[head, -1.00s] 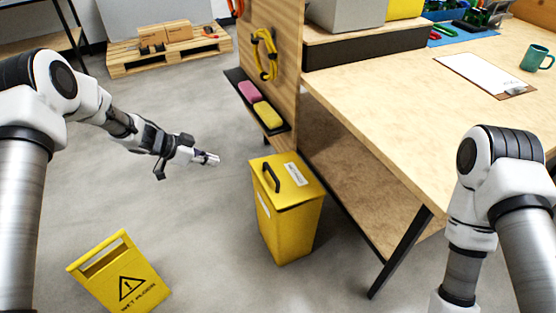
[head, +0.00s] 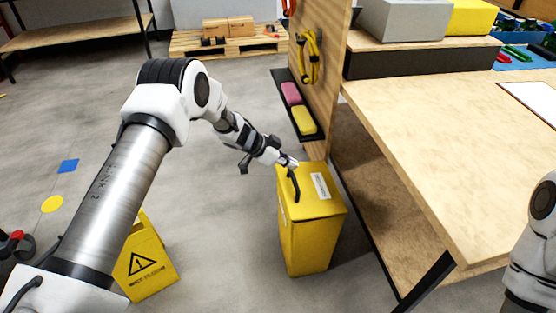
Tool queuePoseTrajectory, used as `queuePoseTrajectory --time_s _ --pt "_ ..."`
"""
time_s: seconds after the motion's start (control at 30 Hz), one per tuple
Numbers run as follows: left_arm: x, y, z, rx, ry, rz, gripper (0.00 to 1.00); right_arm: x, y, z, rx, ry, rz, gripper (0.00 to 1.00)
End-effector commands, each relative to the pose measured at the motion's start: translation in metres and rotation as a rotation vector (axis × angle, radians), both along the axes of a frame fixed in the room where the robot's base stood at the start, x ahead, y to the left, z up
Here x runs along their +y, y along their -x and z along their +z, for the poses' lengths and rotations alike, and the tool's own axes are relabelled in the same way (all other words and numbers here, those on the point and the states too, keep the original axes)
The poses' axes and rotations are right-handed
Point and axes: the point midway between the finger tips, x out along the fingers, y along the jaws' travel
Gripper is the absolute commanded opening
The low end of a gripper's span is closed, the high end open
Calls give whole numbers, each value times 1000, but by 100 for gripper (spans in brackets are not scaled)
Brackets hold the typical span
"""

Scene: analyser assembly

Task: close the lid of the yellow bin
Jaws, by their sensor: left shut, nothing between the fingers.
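The yellow bin (head: 308,245) stands on the floor beside the workbench. Its yellow lid (head: 318,207) lies across the top, with a black handle and a white label; I see no clear gap under its near edge. My left gripper (head: 291,163) is shut and empty, at the far left edge of the lid, close to the handle's far end. I cannot tell whether it touches the lid. My right gripper is out of view; only part of my right arm shows at the right edge.
The wooden workbench (head: 430,140) is right of the bin. A pegboard panel (head: 325,75) with a small shelf holding a pink and a yellow sponge (head: 303,120) rises behind it. A yellow wet-floor sign (head: 150,268) stands at the lower left.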

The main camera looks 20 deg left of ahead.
Motion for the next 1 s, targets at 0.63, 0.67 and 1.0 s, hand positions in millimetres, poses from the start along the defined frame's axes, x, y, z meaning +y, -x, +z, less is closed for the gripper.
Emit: queuePoseTrajectory --time_s 0.63,0.67,1.0 --pt "-3 -3 -43 -1 0 1 0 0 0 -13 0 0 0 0" --pt "-3 -3 -44 1 0 1 0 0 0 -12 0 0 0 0" --pt "10 6 -75 0 0 1 0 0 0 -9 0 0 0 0"
